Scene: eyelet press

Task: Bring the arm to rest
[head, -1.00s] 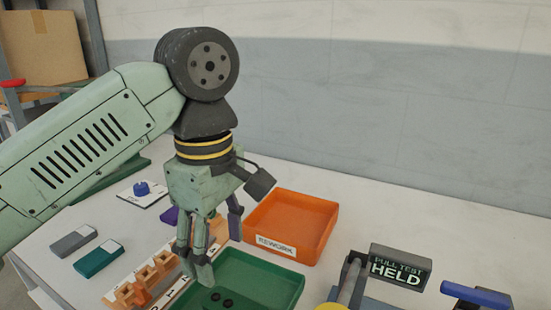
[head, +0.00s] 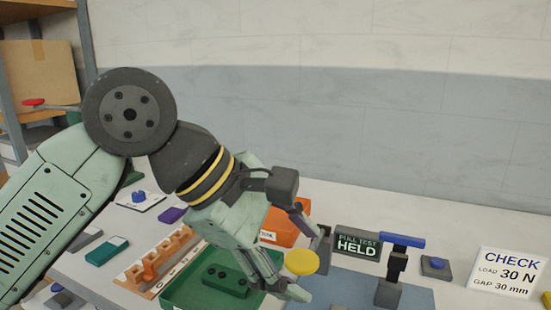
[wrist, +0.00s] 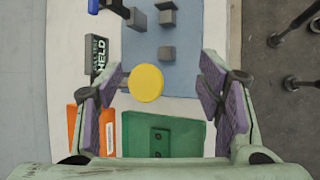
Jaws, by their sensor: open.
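My gripper (head: 301,256) is open and empty, tilted forward above the bench between the green tray and the press. In the wrist view my gripper (wrist: 165,100) shows its two purple-padded fingers wide apart. A yellow round knob (wrist: 146,82) shows between them, lower down; the same yellow knob (head: 301,262) shows beside my fingers in the head view. The green tray (head: 172,292) lies below my gripper and holds a dark green block (head: 226,281) with black round spots. My upper arm and wrist hide part of the bench.
An orange tray (head: 283,230) sits behind my gripper. A sign reading HELD (head: 357,246) and a blue-handled press (head: 401,241) stand right of it. A CHECK card (head: 506,272) stands far right. An orange rack (head: 158,262) is left of the green tray. The space above the bench is clear.

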